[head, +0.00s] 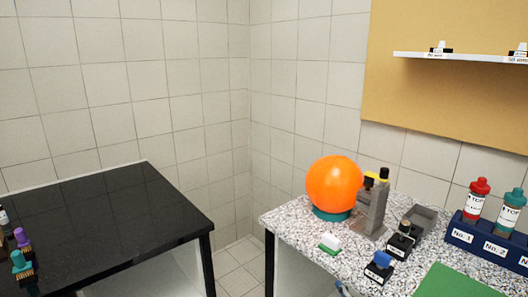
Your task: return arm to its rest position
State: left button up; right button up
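Neither of my grippers shows in the head view, and no arm can be made out for certain. Whether either gripper holds anything cannot be seen.
A black table (110,215) at left has purple-capped (22,238) and teal-capped (21,262) bottles near its left edge. A gap separates it from the speckled counter (290,222), which bears an orange ball (333,184), a grey device (371,212), a blue rack (470,236) and a green mat (455,282).

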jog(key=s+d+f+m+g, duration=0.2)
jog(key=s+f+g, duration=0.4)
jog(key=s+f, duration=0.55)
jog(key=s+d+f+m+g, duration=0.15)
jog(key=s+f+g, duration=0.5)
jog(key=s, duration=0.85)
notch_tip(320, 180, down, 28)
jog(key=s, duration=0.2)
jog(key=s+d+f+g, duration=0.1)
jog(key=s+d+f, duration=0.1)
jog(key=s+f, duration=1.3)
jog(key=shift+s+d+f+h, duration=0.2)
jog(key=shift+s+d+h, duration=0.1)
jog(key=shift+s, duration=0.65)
